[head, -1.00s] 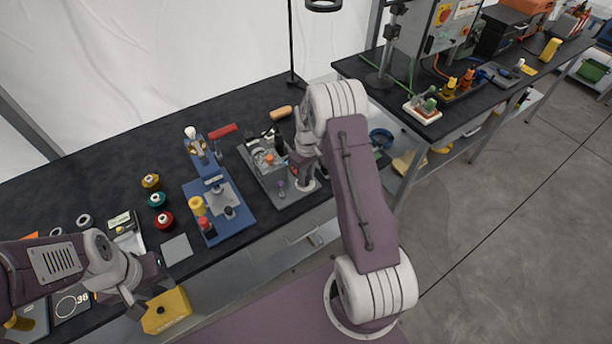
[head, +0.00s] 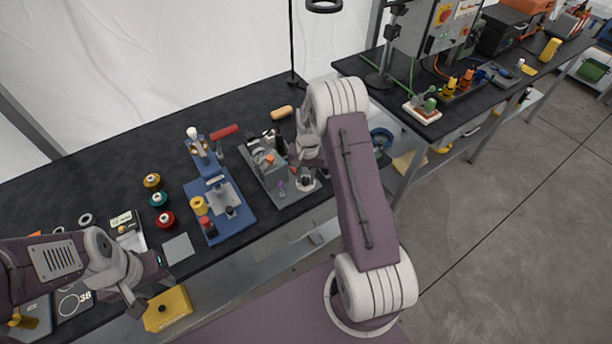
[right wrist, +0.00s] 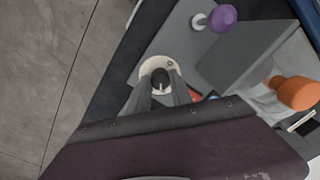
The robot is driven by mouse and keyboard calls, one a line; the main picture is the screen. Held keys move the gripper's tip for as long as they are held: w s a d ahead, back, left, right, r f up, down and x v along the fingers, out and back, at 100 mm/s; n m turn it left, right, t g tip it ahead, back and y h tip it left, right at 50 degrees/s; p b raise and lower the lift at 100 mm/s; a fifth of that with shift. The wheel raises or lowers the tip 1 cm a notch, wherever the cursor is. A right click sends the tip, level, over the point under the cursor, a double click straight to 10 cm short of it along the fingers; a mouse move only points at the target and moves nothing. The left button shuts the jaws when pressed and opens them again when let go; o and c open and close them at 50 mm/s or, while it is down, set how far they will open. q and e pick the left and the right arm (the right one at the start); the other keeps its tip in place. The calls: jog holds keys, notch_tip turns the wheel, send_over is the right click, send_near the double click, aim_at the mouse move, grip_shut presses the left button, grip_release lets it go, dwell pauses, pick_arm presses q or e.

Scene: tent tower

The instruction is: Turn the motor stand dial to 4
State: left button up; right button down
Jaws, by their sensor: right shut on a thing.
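The motor stand (head: 262,178) is a grey base with a purple knob, an orange knob and metal parts, on the black bench. Its dial (head: 306,181) is a pale round plate with a dark knob at the stand's front right corner. In the right wrist view the dial plate (right wrist: 150,70) shows a small ring mark at its upper right. My right gripper (right wrist: 160,90) is shut on the dark dial knob (right wrist: 160,76), which has a pale line pointing down the picture. I cannot read any numbers. My left gripper (head: 152,288) is open and empty near the bench's front edge.
A blue press (head: 238,215) with a red handle stands left of the motor stand. Several coloured spools (head: 159,199) stand further left. A yellow block (head: 170,310) is by my left gripper. A tan-handled tool (head: 282,112) lies behind the stand. A second bench is at the right.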

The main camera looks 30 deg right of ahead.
aim_at(307, 179)
jog(key=m, duration=0.3)
jog(key=shift+w+r+m, duration=0.2)
jog(key=shift+w+m, duration=0.05)
jog(key=shift+m, duration=0.05)
jog(key=shift+m+p, duration=0.3)
jog(key=shift+m, duration=1.5)
jog(key=c, duration=1.2)
grip_release()
jog(key=shift+o, duration=0.3)
jog(key=shift+s+f, duration=0.1)
jog(key=shift+f, duration=0.05)
notch_tip(307, 179, up, 9)
jog(key=b, duration=0.1)
jog(key=shift+s, duration=0.2)
